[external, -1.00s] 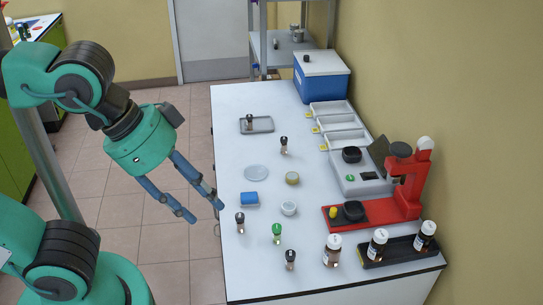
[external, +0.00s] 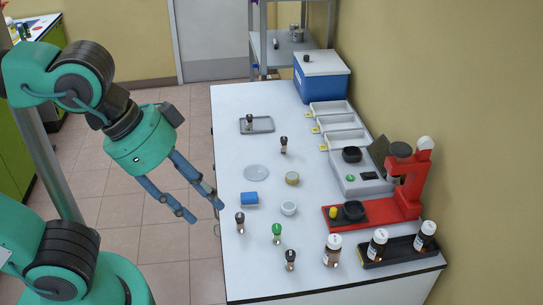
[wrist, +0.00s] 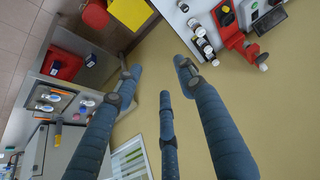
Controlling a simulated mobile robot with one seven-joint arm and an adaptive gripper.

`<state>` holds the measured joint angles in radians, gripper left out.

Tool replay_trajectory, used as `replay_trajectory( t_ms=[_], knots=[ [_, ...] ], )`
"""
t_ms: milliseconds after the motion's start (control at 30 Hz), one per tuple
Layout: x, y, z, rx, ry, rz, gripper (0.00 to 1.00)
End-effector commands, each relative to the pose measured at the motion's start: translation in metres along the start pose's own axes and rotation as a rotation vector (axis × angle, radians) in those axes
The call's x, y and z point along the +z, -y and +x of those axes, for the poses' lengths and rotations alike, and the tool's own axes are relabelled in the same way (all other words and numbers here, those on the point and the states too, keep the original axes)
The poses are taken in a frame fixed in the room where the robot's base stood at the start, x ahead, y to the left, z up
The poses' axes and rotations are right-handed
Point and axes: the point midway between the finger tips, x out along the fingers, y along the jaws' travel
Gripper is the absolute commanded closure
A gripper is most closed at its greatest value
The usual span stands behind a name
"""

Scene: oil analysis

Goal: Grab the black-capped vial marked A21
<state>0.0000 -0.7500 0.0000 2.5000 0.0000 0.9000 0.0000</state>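Several small black-capped vials stand on the white bench in the external view: one near the left edge (external: 240,223), one at the front (external: 290,260), one farther back (external: 284,145) and one on a grey tray (external: 250,121). Their markings are too small to read, so I cannot tell which is A21. My gripper (external: 207,211) is open and empty, just left of the bench edge, apart from the vials. In the wrist view my gripper (wrist: 158,76) shows spread fingers with nothing between them.
A green-capped vial (external: 277,234) stands between two front vials. Larger brown bottles (external: 332,250), a red stand (external: 400,195), a blue block (external: 249,199), a white cup (external: 289,208) and a blue box (external: 322,78) occupy the bench. Its middle has free room.

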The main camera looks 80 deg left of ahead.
Motion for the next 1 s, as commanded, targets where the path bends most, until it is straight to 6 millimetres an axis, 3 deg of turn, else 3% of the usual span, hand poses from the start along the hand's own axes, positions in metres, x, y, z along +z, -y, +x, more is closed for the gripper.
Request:
replay_trajectory(
  t_ms=[733,1000],
  knots=[
    [-0.001,0.002,0.001,-0.002,0.003,-0.003,0.56],
    [-0.017,0.024,0.023,-0.033,0.059,-0.042,0.56]
  ],
)
